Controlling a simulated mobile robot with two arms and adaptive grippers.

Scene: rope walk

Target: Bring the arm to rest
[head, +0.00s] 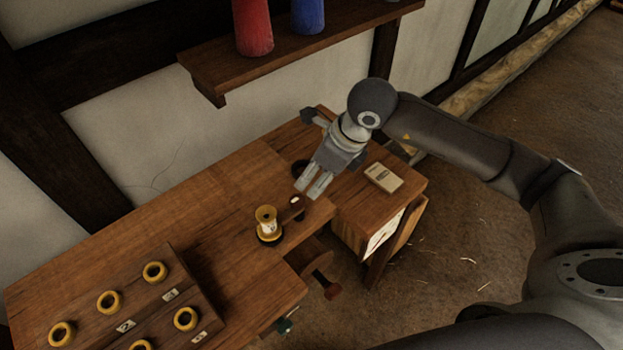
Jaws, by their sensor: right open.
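My right arm comes in from the right, and its gripper (312,189) hangs over the wooden workbench (215,205) near its right part. The gripper points down and to the left. It is open, and nothing shows between its fingers. My left gripper is not in view.
A dark wooden rack (150,307) with several yellow rings sits at the bench's left end. A wooden cabinet (350,222) with a small pale box (383,177) on top adjoins the right end. A wall shelf (300,48) holds a red cone (252,27) and a blue one (307,16).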

